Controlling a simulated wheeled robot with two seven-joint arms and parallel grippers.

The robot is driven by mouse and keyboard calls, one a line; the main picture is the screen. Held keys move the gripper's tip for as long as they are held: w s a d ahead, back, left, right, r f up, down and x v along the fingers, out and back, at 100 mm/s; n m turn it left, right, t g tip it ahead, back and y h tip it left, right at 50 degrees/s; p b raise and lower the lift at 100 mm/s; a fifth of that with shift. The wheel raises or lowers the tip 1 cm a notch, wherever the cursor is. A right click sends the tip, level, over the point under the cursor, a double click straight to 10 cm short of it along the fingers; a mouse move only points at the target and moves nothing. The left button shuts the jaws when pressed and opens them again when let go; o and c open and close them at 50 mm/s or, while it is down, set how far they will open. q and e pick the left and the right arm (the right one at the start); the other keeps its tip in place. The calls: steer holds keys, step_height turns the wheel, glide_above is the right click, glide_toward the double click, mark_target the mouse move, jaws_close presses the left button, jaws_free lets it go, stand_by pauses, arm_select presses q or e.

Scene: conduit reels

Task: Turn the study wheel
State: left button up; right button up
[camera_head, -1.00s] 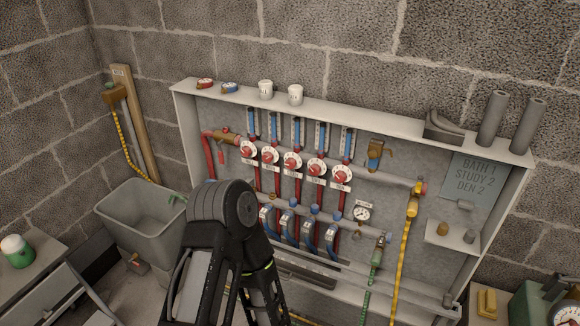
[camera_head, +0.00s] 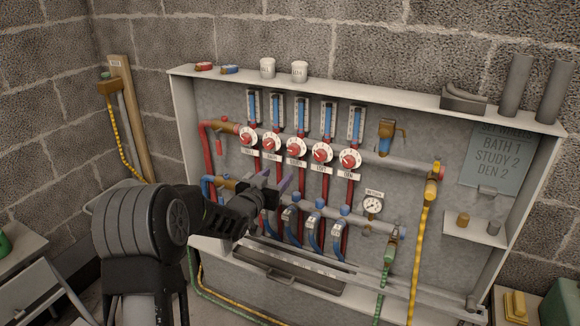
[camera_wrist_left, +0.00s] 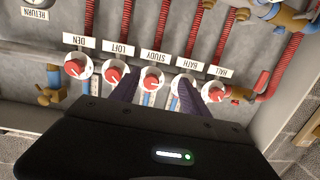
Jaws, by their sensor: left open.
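The study wheel (camera_head: 296,146) is the middle red knob on a white dial in a row of several, between the bath wheel (camera_head: 272,141) and the loft wheel (camera_head: 321,152). Its label reads STUDY in the left wrist view, where the study wheel (camera_wrist_left: 152,80) shows between my finger lines. My left gripper (camera_head: 275,184) is open and empty, below the wheels and apart from them in the head view. Its two dark fingers (camera_wrist_left: 156,92) show either side of the study wheel in the left wrist view. My right gripper is out of view.
The hall wheel (camera_head: 248,135) and den wheel (camera_head: 349,160) end the row. Red and blue pipes and a return gauge (camera_head: 372,205) lie below. A grey board (camera_head: 497,155) reads BATH 1, STUDY 2, DEN 2. A shelf edge (camera_head: 400,99) overhangs the wheels.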

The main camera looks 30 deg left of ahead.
mark_target(292, 150)
arm_select(q)
steer(key=shift+m+t+h, duration=0.3)
steer(key=shift+t+h, duration=0.1)
steer(key=shift+t, duration=0.2)
steer(key=r, duration=0.2)
steer(key=w+r, duration=0.1)
steer(key=r, duration=0.1)
steer(key=shift+d, duration=0.2)
steer(key=shift+w+f, duration=0.1)
steer(key=shift+w, duration=3.75)
steer(key=shift+c, duration=0.2)
jaws_close()
